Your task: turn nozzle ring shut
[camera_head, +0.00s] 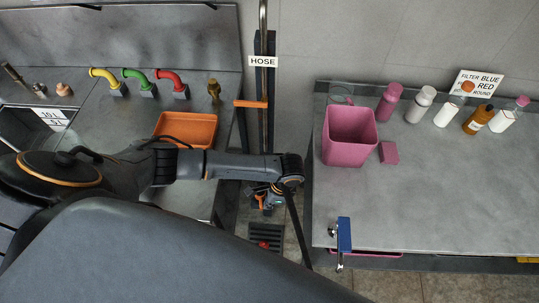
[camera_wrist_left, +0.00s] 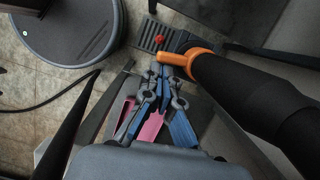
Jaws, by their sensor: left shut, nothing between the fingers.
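The nozzle ring (camera_wrist_left: 203,56) is orange in the left wrist view, around the end of a thick black cylinder, with an orange lug reaching left. My left gripper (camera_wrist_left: 165,72) is shut and empty, its fingertips just below the lug in the picture. I cannot tell whether they touch it. In the head view my left gripper (camera_head: 264,196) hangs below my wrist, between the two counters and partly hidden by the arm. Orange shows beside it there, but the ring is not clear. My right gripper is not in view.
A floor grate (camera_head: 267,232) with a red piece on it lies below. The right counter (camera_head: 440,200) carries a pink bin (camera_head: 349,137) and several bottles. An orange tray (camera_head: 187,129) is on the left counter.

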